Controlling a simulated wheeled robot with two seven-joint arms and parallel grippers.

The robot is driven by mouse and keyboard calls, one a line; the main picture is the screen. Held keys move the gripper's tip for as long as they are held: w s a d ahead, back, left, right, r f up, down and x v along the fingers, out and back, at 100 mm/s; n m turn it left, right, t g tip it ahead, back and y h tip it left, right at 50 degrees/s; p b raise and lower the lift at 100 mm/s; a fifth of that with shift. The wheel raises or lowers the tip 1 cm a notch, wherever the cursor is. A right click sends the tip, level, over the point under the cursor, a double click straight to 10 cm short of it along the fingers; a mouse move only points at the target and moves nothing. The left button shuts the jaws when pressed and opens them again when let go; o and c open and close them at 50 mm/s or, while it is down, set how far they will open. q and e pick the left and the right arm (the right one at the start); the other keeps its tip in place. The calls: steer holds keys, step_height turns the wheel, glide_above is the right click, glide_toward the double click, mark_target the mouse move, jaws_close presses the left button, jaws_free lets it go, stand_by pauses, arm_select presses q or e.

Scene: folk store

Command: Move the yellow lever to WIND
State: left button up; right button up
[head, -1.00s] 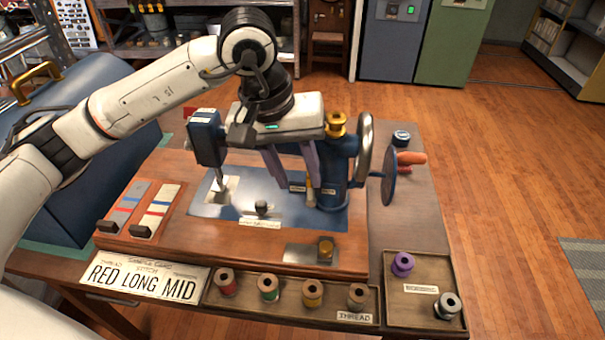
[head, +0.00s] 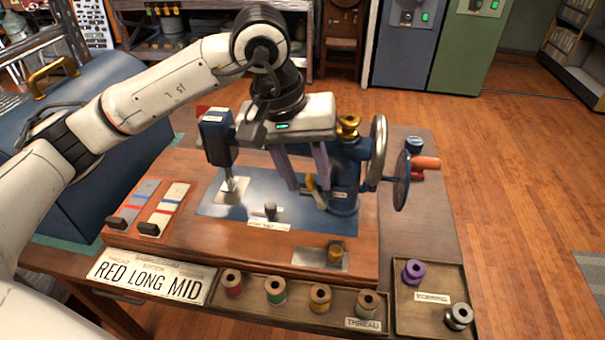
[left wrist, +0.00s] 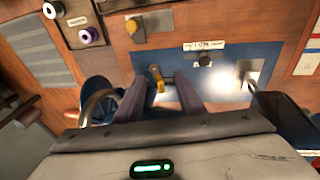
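The yellow lever (head: 312,187) is low on the front of the blue sewing machine (head: 345,185), by the foot of its column. It leans to the left in the head view, and its label text is too small or hidden to read. My left gripper (head: 308,186) points down in front of the machine, its two purple-grey fingers apart. In the left wrist view the lever (left wrist: 158,80) shows between the fingertips (left wrist: 161,84), with a gap on each side. Contact cannot be told for certain. My right gripper is not in view.
The machine's handwheel (head: 377,150) and a crank disc (head: 402,180) stand right of the fingers. Two sliders (head: 160,212) are at left on the wooden base. A thread tray (head: 292,310) and bobbin tray (head: 430,325) lie along the front. A small brass knob (head: 335,253) sits near the front.

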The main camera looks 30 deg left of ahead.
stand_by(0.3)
arm_select(q)
steer(key=shift+p+v, duration=0.5)
steer(key=shift+v, duration=0.35)
steer(key=d+p+v, duration=0.1)
steer(key=p+v, duration=0.2)
steer(key=v, duration=0.3)
steer(key=shift+a+r, duration=0.15)
steer(key=shift+a, duration=0.35)
